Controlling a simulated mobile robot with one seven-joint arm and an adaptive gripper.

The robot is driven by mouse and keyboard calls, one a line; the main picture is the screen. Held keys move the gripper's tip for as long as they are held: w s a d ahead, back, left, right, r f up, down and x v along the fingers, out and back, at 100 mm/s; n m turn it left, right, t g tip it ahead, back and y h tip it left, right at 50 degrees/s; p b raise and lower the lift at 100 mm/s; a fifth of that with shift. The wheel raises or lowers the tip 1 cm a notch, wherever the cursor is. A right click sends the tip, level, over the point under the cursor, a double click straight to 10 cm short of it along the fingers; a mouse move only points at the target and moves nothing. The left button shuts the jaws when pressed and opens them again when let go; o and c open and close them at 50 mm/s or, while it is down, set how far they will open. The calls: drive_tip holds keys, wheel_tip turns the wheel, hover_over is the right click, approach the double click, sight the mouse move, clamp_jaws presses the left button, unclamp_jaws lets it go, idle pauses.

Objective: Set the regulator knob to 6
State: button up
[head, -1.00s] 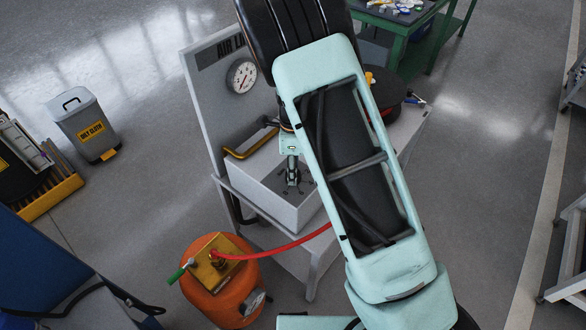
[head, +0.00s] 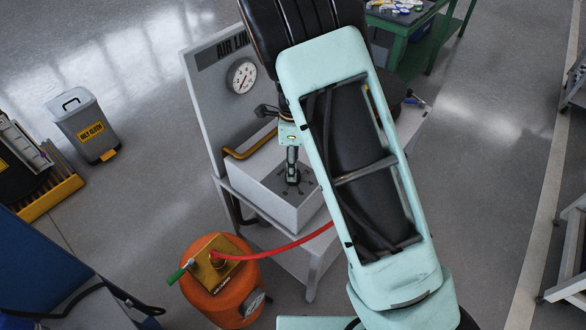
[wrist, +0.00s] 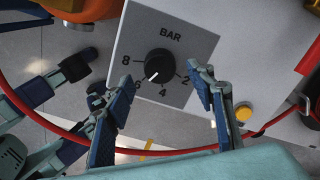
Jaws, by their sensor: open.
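The regulator knob (wrist: 160,64) is black and round, on a grey plate marked BAR with 8, 6, 4 and 2 around it. Its white mark points down and left, near the 6; whether it sits exactly on the 6 is hard to tell. My gripper (wrist: 151,86) is open in the wrist view, one finger to the lower left of the knob and one to the right, both apart from it. In the head view my gripper (head: 292,180) points down over the grey regulator box (head: 275,208); the knob is hidden there.
A red hose (head: 285,247) runs from the orange tank (head: 222,290). A yellow button (wrist: 243,113) is right of the dial plate.

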wheel_tip(320, 180, up, 9)
drive_tip(key=shift+f, duration=0.2)
idle(0.4)
